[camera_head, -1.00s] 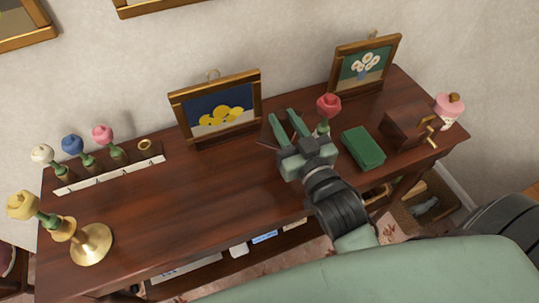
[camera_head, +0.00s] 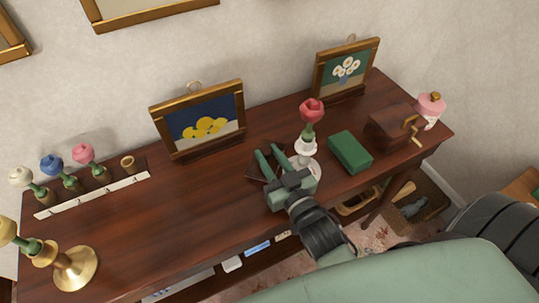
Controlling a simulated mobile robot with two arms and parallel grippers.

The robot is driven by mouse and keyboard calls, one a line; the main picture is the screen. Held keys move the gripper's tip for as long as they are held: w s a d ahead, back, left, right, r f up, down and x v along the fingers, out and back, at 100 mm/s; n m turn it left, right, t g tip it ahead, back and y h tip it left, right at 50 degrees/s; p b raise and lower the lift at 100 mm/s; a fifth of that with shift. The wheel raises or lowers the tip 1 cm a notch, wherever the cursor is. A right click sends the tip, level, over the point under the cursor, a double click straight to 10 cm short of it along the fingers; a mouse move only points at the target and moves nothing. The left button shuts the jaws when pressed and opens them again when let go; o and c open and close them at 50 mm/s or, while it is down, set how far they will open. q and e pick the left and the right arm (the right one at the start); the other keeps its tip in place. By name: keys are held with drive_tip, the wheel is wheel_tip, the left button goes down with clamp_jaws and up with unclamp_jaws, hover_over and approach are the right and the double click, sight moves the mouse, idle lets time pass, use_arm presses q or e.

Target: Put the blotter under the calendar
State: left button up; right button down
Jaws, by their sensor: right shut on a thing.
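My right gripper (camera_head: 270,154) is over the middle-right of the dark wooden desk (camera_head: 165,220), between the yellow-flower picture and the red rose. It is shut on a dark, thin-edged thing (camera_head: 256,173) that shows around its fingers. The thing is mostly hidden by the fingers and blends with the desk, so I cannot tell if it is the blotter or if it touches the desk. Nothing that I can make out as a calendar is in view. My left gripper is not in view.
A red rose (camera_head: 311,109) in a white holder stands just right of the gripper. A green box (camera_head: 350,152) and a crank box (camera_head: 390,124) are further right. Framed pictures (camera_head: 205,128) stand at the back. A flower rack (camera_head: 95,195) and brass candlestick (camera_head: 75,268) are left. The middle-left is clear.

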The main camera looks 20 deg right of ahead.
drive_tip(key=c, duration=1.1)
unclamp_jaws()
drive_tip(key=shift+f, duration=0.1)
